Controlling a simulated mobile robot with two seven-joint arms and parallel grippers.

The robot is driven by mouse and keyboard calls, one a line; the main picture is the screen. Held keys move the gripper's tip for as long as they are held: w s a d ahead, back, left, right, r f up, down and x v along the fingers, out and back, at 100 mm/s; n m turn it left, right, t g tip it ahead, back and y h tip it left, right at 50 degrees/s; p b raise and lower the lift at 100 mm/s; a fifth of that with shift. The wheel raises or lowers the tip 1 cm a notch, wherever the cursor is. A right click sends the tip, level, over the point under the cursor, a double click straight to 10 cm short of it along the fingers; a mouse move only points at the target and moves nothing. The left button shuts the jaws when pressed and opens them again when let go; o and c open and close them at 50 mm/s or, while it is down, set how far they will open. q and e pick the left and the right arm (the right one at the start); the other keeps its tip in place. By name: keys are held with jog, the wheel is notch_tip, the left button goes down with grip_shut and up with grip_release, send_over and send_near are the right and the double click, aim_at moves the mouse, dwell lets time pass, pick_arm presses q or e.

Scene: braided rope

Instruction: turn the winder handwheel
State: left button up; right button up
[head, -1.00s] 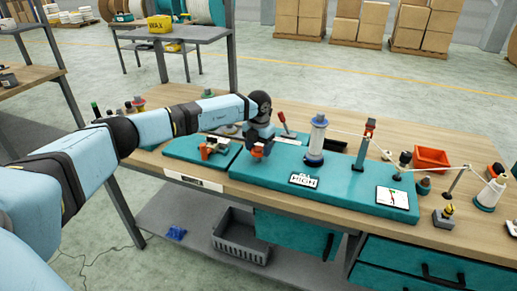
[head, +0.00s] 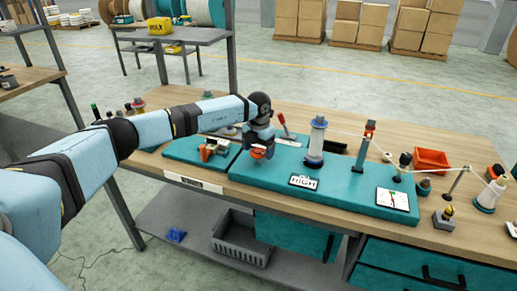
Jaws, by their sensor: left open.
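The winder is a teal base (head: 345,197) on the wooden workbench, with an upright white spool (head: 317,138) on a dark blue foot. A small orange-red part (head: 258,152) shows at the base's left end, directly under my left gripper (head: 258,147); it looks like the handwheel. My left gripper points down over it, open, and hides most of it. I cannot tell whether the fingers touch it. My right gripper is not in view.
A red lever (head: 283,125) stands just behind my left gripper. A pale line runs from the spool past a red-topped post (head: 366,135) to a white cone (head: 489,195) at right. A HIGH sign (head: 303,182) and a gauge card (head: 392,199) sit on the base. An orange bin (head: 432,159) is behind.

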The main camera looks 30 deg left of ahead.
aim_at(259, 151)
pick_arm(q)
notch_tip(259, 151, up, 14)
jog(key=b, duration=0.1)
dwell(0.4)
jog(key=shift+f, duration=0.15)
